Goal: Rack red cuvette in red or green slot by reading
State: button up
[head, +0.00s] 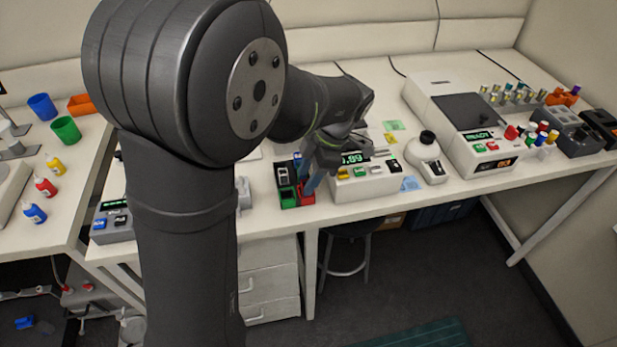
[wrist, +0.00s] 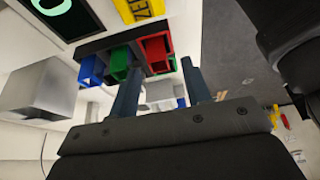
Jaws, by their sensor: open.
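My gripper (head: 311,182) is open, pointing down beside the meter's left end. In the wrist view its two fingers (wrist: 162,65) are apart, with the red part (wrist: 156,48) of a dark rack showing between and beyond their tips. Green (wrist: 117,62) and blue (wrist: 90,70) parts sit beside it. In the head view the rack shows a green slot (head: 288,198) and a red slot (head: 306,197), partly covered by my fingers. I cannot make out the red cuvette for certain. The meter display (head: 355,158) is lit green and partly hidden, with ".99" legible.
The meter (head: 362,187) stands close to the right of my gripper. A white round-topped device (head: 428,160) and a larger analyser reading READY (head: 478,135) are further right. The table's front edge is just below the rack. A stool (head: 345,235) is under it.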

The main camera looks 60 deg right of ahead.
jog(key=shift+r, duration=2.75)
jog(key=shift+f, duration=0.1)
jog(key=shift+f, duration=3.45)
notch_tip(320, 180, up, 8)
jog(key=shift+f, duration=0.1)
